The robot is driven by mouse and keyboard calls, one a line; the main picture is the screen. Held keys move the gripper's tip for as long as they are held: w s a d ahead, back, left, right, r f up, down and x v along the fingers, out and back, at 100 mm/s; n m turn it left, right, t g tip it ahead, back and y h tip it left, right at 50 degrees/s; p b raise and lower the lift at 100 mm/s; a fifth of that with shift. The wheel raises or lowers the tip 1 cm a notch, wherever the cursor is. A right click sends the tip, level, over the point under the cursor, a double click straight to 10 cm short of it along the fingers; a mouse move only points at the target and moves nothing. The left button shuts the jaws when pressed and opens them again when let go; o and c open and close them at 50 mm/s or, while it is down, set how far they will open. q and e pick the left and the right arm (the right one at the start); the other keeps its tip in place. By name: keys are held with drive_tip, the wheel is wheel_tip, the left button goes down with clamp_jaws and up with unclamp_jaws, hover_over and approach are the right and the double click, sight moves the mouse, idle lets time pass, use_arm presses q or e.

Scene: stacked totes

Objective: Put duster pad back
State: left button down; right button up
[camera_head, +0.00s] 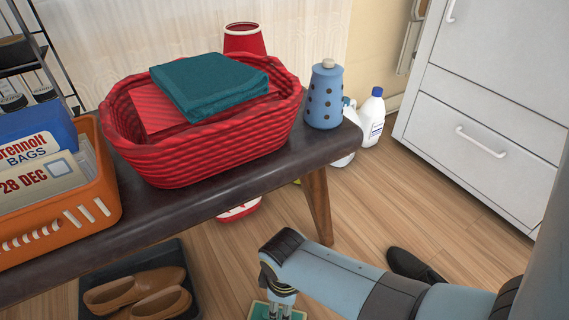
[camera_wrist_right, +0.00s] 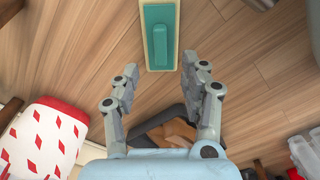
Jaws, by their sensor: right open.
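What looks like the duster pad, a teal rectangle with a cream edge and a raised teal bar, lies on the wooden floor in the right wrist view (camera_wrist_right: 161,42). In the head view only its corner (camera_head: 258,311) shows at the bottom edge, partly hidden by my right gripper (camera_head: 284,309). In the right wrist view my right gripper (camera_wrist_right: 160,66) is open and empty. Its fingers are spread, with the pad's near end just beyond and between the fingertips. My left gripper is not in view.
A dark bench (camera_head: 215,192) holds a red basket (camera_head: 215,150) with folded teal cloth (camera_head: 210,85), an orange crate (camera_head: 60,222) and a blue dotted container (camera_head: 324,100). Brown shoes (camera_head: 140,292), a dark shoe (camera_head: 412,265) and bottles (camera_head: 372,118) stand on the floor. A white cabinet (camera_head: 480,110) is right.

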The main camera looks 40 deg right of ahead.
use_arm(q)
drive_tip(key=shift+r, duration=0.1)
use_arm(e)
drive_tip(key=s+d+r+m+t, duration=0.2)
drive_tip(key=r+t, duration=0.2)
drive_tip(key=r, duration=0.7)
drive_tip(key=s+d+r+m+t, duration=0.2)
drive_tip(key=r+m+t, duration=0.1)
drive_tip(key=r, duration=0.8)
drive_tip(key=shift+s+d+r+t, duration=0.25)
drive_tip(key=shift+s+d+t, duration=0.1)
drive_tip(key=shift+t, duration=0.25)
